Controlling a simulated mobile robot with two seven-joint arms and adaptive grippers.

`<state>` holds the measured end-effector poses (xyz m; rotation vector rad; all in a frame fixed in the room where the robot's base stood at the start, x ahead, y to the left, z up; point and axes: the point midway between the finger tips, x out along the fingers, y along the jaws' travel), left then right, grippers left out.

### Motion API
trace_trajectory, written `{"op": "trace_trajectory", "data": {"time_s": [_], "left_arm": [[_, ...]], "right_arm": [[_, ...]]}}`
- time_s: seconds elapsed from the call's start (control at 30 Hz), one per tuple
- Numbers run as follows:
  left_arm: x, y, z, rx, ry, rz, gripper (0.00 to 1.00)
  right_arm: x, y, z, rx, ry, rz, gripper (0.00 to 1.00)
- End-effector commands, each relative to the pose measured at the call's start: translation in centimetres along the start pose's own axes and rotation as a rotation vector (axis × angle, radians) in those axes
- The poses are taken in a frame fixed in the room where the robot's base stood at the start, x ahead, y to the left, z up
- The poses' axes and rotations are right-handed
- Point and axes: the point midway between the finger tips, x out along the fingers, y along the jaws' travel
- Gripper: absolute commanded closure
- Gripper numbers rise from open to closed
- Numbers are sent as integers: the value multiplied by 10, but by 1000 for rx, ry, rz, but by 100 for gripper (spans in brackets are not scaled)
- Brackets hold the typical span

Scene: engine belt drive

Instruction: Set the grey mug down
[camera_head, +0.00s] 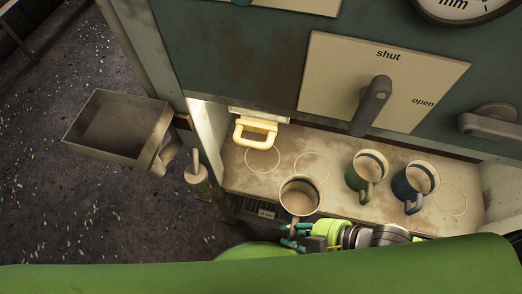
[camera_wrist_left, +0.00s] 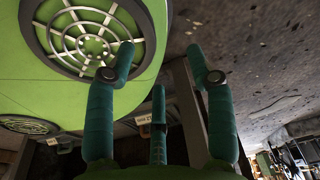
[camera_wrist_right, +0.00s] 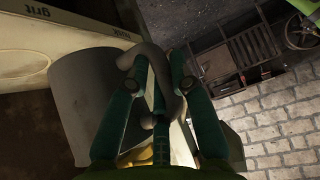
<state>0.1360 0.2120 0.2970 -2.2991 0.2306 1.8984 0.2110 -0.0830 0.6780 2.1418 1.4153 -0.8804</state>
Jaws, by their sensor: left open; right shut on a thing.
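The grey mug (camera_head: 300,194) is in front of the shelf (camera_head: 240,180) in the head view, its mouth facing up. It overlaps the shelf's front edge, below a drawn ring (camera_head: 312,166); I cannot tell whether it touches. My right gripper (camera_head: 292,236) is shut on its handle at the mug's near side. In the right wrist view the grey mug (camera_wrist_right: 82,100) fills the left, its handle (camera_wrist_right: 160,75) between the fingers (camera_wrist_right: 157,83). My left gripper (camera_wrist_left: 166,66) is open and empty in the left wrist view, and hidden in the head view.
A green mug (camera_head: 366,172) and a blue mug (camera_head: 412,184) stand on the shelf, right of the grey mug. Rings at left (camera_head: 262,161) and right (camera_head: 451,198) are empty. A yellow handle (camera_head: 256,131) sticks out at back left. A lever (camera_head: 374,98) hangs above the shelf.

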Motion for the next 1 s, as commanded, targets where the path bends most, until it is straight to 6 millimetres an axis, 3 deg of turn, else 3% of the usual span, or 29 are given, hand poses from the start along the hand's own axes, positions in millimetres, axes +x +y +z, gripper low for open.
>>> {"op": "trace_trajectory", "data": {"time_s": [0.17,0.4,0.87,0.9,1.0], "left_arm": [[0,0,12,2,-18,1,46],[-3,-3,22,5,-32,-3,46],[-1,-6,16,6,-26,-7,46],[2,-6,16,6,-24,-7,46],[4,-7,10,6,-12,-9,46]], "right_arm": [[12,18,-14,-11,11,1,100],[43,64,-46,-10,10,2,100],[97,139,-97,-8,7,-1,100],[103,135,-85,-4,0,-6,100],[112,134,-76,-5,1,-4,100]]}}
